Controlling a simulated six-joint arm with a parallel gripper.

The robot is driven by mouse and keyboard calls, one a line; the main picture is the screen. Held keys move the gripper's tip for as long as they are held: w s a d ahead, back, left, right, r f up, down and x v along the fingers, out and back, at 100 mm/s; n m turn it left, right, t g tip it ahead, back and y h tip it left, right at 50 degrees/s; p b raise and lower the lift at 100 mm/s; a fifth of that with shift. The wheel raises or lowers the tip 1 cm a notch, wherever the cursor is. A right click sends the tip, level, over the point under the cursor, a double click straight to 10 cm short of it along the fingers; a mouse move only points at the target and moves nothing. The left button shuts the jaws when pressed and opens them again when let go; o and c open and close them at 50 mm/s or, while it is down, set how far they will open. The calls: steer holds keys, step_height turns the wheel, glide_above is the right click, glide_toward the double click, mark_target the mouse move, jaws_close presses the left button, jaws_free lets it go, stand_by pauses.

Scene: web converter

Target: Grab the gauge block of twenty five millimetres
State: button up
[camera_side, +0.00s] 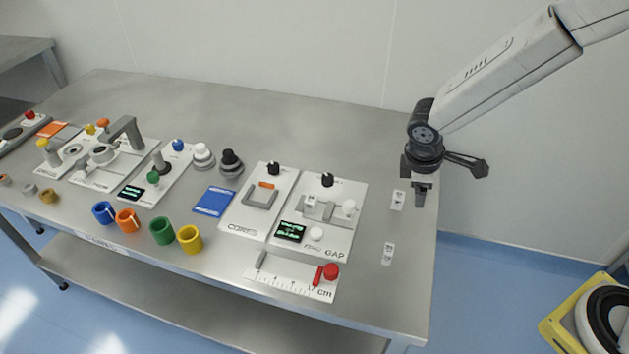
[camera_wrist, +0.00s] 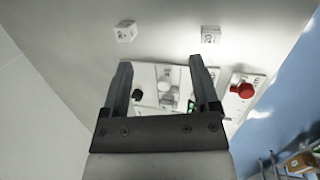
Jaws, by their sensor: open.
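Two small white blocks with dark markings lie apart on the bare right end of the table. The farther block (camera_side: 398,200) is close to my gripper (camera_side: 421,197) in the side view, and it shows at upper left in the wrist view (camera_wrist: 125,32). The nearer block (camera_side: 388,253) is toward the front edge and shows at upper right in the wrist view (camera_wrist: 210,35). Its marking looks like a two-digit number, perhaps 20. I cannot read which block is twenty five millimetres. My gripper (camera_wrist: 160,65) is open and empty above the table, with both blocks beyond its fingertips.
The GAP panel (camera_side: 341,228) with knobs and a slide stands left of the blocks. A centimetre ruler plate (camera_side: 291,284) with a red knob (camera_side: 331,271) lies in front of it. Coloured rings and other panels fill the left. The table's right edge is close to the blocks.

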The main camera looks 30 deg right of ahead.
steer(key=w+a+f+n+t+h, duration=0.3)
steer(key=w+a+f+n+h, duration=0.2)
steer(key=w+a+f+n, duration=0.35)
steer(key=n+t+h, duration=0.2)
steer(key=n+t, duration=0.3)
steer(key=n, duration=0.3)
glide_toward(311, 199)
steer(key=shift+w+d+f, duration=0.25)
steer(key=shift+d+f, duration=0.05)
steer(key=shift+d, duration=0.3)
steer(key=shift+w+d+f, duration=0.25)
steer(key=shift+d+f, duration=0.1)
steer(key=shift+d, duration=0.25)
steer(key=shift+a+f+n+t, duration=0.15)
steer(key=shift+a+n+t, duration=0.25)
steer(key=shift+a+n, duration=0.05)
steer(key=shift+x, duration=1.35)
steer(key=shift+x, duration=2.6)
jaws_close()
